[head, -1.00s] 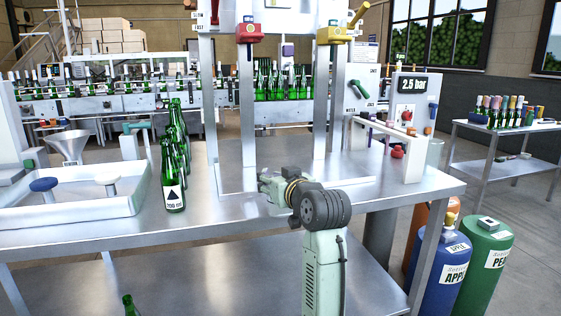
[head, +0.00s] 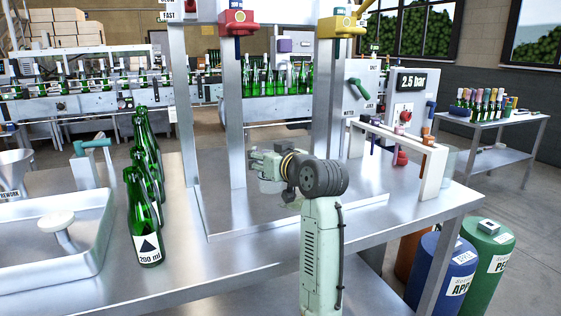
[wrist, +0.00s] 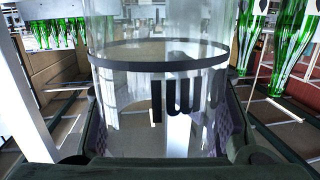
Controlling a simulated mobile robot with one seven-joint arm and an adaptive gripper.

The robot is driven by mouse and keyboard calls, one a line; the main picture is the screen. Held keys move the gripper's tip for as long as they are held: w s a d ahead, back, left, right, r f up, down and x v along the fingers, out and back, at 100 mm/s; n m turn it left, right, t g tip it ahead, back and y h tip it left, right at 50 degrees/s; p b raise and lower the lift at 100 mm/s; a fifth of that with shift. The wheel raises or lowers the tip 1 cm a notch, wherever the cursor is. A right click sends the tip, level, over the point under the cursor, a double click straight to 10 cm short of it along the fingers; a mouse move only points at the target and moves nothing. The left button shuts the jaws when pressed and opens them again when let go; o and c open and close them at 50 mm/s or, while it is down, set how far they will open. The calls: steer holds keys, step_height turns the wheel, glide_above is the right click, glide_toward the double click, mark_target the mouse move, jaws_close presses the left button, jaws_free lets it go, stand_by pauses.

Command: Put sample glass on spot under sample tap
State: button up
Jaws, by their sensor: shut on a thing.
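The sample glass (wrist: 160,95) is a clear cylinder with a dark ring and dark lettering. It fills the middle of the wrist view, between the fingers of my gripper (wrist: 160,140), which is shut on it. In the head view my gripper (head: 266,168) is over the metal table, left of my dark wrist joint; the glass is small and hard to make out there. A red valve (head: 238,22) and a yellow valve (head: 340,24) hang on the frame above. I cannot read which is the sample tap, and no marked spot is clear.
A white rack (head: 432,172) and a pressure panel (head: 410,83) stand right. Table is clear around the gripper.

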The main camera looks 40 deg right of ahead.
steer(key=w+d+f+p, duration=0.1)
steer(key=d, duration=0.2)
steer(key=w+d+f+p, duration=0.1)
steer(key=w+d+p, duration=0.1)
steer(key=d, duration=0.1)
steer(key=w+d+f+p, duration=0.1)
steer(key=w+d+f, duration=0.1)
steer(key=d, duration=0.1)
steer(key=shift+w+d, duration=0.2)
steer(key=shift+w, duration=0.05)
steer(key=shift+f, duration=0.25)
steer(key=shift+f, duration=0.1)
steer(key=shift+f, duration=0.15)
steer(key=o, duration=1.4)
